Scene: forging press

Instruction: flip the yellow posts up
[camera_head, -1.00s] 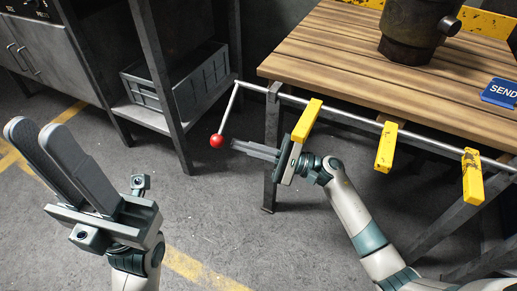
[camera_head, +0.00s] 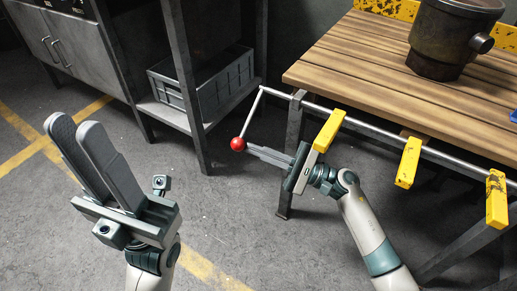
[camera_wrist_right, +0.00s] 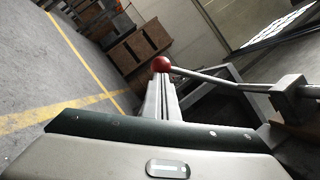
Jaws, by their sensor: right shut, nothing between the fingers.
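Three yellow posts hang down from a metal rod (camera_head: 385,145) along the table's front edge: the left post (camera_head: 328,130), middle post (camera_head: 408,162) and right post (camera_head: 496,199). At the rod's left end, a bent lever slants down to a red ball knob (camera_head: 238,144), which also shows in the right wrist view (camera_wrist_right: 161,64). My right gripper (camera_head: 250,149) is shut and empty, its fingertips right beside the ball; I cannot tell whether they touch. Its body is just below the left post. My left gripper (camera_head: 76,126) is open and empty, away from the table at the left.
The wooden table (camera_head: 340,70) carries a dark metal cylinder (camera_head: 440,45). A dark shelf rack with a grey crate (camera_head: 215,85) stands left of the table, beside a grey cabinet (camera_head: 75,45). The floor between my left gripper and the table is clear.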

